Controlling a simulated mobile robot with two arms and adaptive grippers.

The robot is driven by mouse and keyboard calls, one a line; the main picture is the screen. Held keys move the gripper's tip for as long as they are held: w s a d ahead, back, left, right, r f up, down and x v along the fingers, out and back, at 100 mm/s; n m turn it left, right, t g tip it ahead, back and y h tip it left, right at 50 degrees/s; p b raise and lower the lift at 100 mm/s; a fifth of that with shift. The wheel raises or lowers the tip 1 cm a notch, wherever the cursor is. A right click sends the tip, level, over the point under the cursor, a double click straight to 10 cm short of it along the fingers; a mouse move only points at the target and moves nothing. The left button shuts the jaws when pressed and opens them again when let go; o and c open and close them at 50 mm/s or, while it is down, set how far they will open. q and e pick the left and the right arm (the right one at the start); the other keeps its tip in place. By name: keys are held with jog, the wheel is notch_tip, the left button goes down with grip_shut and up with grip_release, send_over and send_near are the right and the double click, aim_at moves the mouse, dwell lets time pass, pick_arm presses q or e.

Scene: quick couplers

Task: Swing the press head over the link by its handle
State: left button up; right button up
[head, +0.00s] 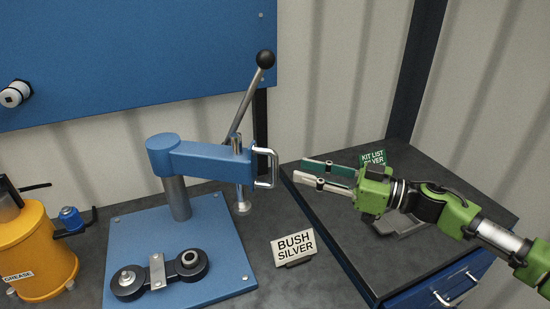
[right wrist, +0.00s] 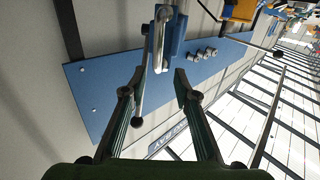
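The blue press head (head: 205,158) sits on a grey post and points right, away from the link, over the right edge of its blue base plate (head: 220,240). Its silver D-shaped handle (head: 272,168) is on the head's right end. The dark link (head: 158,275) with two round eyes lies on the front of the plate. My right gripper (head: 302,170) is open and empty, its fingers pointing left at the handle with a small gap. In the right wrist view the handle (right wrist: 158,42) shows beyond the open fingers (right wrist: 160,82). My left gripper is not in view.
A black-knobbed lever (head: 264,60) rises from the press head. A yellow grease pot (head: 40,255) is at left.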

aim_at(276, 163)
jog(key=p+x, duration=0.1)
jog(key=x, duration=0.7)
jog(key=shift+w+a+f, duration=0.1)
jog(key=shift+w+a, duration=0.05)
jog(key=shift+w, duration=0.1)
jog(key=shift+w+a, duration=0.1)
jog(key=shift+a, duration=0.05)
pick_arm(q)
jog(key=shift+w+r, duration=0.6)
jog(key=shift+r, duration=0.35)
pick_arm(e)
grip_shut()
